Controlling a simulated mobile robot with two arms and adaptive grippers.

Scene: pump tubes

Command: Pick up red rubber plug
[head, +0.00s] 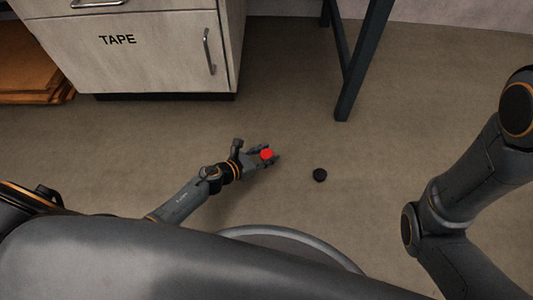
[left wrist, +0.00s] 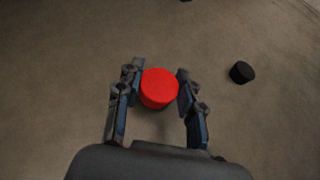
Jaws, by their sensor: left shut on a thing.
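The red rubber plug (head: 267,154) is a short round red cylinder. It sits between the fingers of my left gripper (head: 270,156), low over the floor in the middle of the head view. In the left wrist view the plug (left wrist: 159,88) lies between both fingertips of the left gripper (left wrist: 158,92), which are shut on it. I cannot tell whether the plug touches the floor. My right arm shows at the right of the head view, but its gripper is out of the picture.
A black round plug (head: 320,175) lies on the floor to the right of the left gripper. A cabinet marked TAPE (head: 140,55) stands at the back left. A dark table leg (head: 360,70) stands at the back. The floor (head: 440,130) around is mostly clear.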

